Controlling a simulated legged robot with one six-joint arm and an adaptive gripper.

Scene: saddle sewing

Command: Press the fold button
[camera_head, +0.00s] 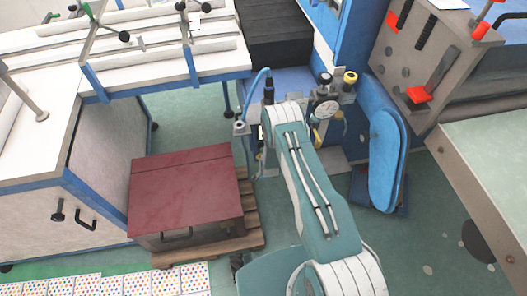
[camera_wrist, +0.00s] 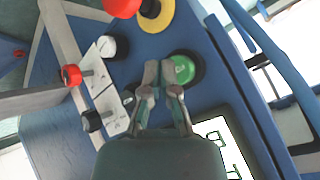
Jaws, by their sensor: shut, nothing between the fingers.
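In the wrist view my gripper (camera_wrist: 158,72) is shut and empty, its fingertips close together over a blue panel (camera_wrist: 185,30). A round green button (camera_wrist: 182,69) in a dark ring sits just right of the fingertips. The tips overlap its left edge in the picture; I cannot tell whether they touch it. A white button (camera_wrist: 108,46) is to the upper left. A red button (camera_wrist: 72,75) and a black button (camera_wrist: 92,121) stand by white label plates. No readable label shows which one is the fold button. In the head view my gripper is hidden.
A red knob (camera_wrist: 121,6) on a yellow disc (camera_wrist: 156,15) stands out at the panel's top. A white screen with green marks (camera_wrist: 218,135) lies at lower right. In the head view a dark red box (camera_head: 185,185) sits on a wooden pallet (camera_head: 250,222) left of my arm.

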